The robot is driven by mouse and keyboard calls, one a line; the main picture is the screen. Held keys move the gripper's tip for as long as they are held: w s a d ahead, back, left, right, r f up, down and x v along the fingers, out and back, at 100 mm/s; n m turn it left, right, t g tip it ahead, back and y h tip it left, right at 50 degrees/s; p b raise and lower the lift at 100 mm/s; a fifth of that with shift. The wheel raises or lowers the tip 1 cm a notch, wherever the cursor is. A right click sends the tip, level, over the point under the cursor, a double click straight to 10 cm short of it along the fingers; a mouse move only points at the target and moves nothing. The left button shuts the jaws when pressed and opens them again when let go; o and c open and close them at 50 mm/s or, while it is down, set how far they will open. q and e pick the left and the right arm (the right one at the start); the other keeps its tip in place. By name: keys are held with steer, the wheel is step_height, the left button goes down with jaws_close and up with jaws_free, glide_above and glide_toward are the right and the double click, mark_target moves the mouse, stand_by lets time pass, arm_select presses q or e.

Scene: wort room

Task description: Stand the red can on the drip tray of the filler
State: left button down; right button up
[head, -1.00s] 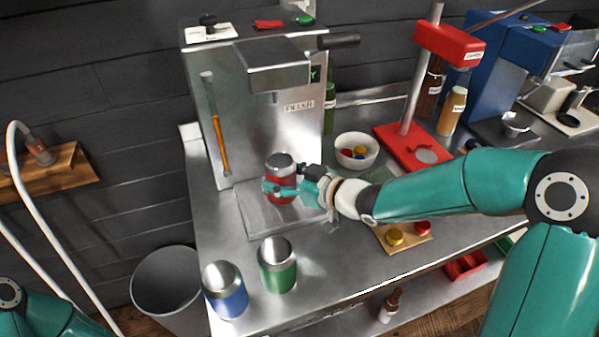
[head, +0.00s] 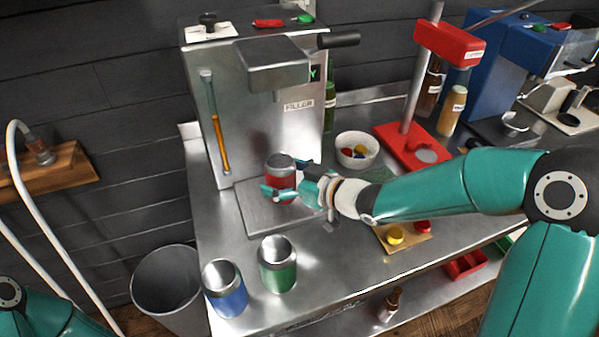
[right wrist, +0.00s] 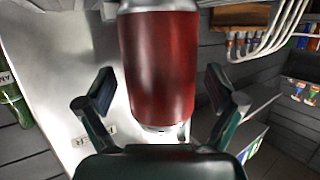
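The red can (head: 281,180), with a silver top, stands upright on the drip tray (head: 254,218) of the filler (head: 270,120), below the nozzle block. My right gripper (head: 285,178) is around the can, its fingers spread on either side. In the right wrist view the can (right wrist: 160,65) is between the two fingers (right wrist: 160,92), with a gap visible on each side. The gripper hides part of the can in the head view. My left gripper is out of view; only part of the left arm shows at lower left.
A green can (head: 277,265) and a blue can (head: 225,289) stand at the counter's front left. A bowl of caps (head: 357,150) and a red press (head: 413,148) stand right of the filler. A bin (head: 167,290) is on the floor.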

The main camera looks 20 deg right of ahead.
steer(key=shift+s+d, duration=0.1)
steer(key=v, duration=1.2)
